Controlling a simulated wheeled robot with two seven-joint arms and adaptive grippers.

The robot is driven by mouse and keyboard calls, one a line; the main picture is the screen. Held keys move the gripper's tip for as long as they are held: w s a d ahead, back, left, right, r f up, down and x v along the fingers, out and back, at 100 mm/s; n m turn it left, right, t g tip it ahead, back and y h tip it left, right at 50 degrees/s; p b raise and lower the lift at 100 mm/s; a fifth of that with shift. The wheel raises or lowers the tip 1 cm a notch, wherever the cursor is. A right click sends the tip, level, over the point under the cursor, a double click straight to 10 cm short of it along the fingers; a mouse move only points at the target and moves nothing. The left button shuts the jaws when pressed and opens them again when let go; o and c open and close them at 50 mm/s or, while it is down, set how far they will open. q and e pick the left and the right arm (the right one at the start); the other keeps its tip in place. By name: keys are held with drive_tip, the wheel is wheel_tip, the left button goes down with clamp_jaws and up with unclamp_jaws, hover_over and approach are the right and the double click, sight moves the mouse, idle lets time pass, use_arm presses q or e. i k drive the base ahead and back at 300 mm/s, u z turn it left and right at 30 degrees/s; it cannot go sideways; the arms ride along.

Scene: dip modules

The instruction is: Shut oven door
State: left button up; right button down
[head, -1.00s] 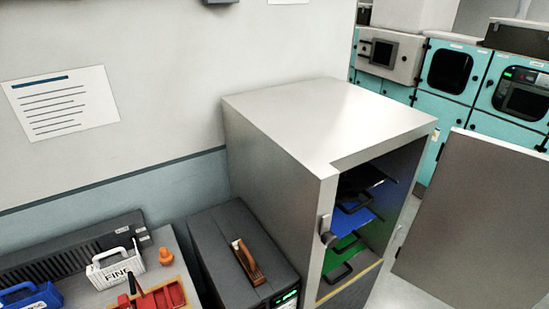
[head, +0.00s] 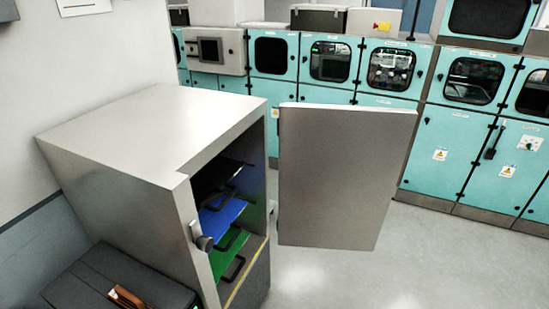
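The oven (head: 140,125) is a tall grey metal cabinet at the left of the head view. Its door (head: 343,178) stands wide open, swung out to the right on the cabinet's right side. Inside, a blue tray (head: 222,217) and a green tray (head: 225,256) with dark handles sit on shelves, below a dark one. Neither of my grippers shows in the view.
A dark grey box (head: 120,280) with a brown handle stands beside the oven at lower left. Teal cabinets (head: 450,150) with dark windows line the back and right. Light grey floor (head: 400,265) is clear in front of and right of the door.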

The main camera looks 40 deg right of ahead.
sight(340, 166)
drive_tip(key=k, duration=1.65)
drive_tip(key=z, duration=2.25)
drive_tip(key=i, duration=5.65)
drive_tip(key=u, duration=3.05)
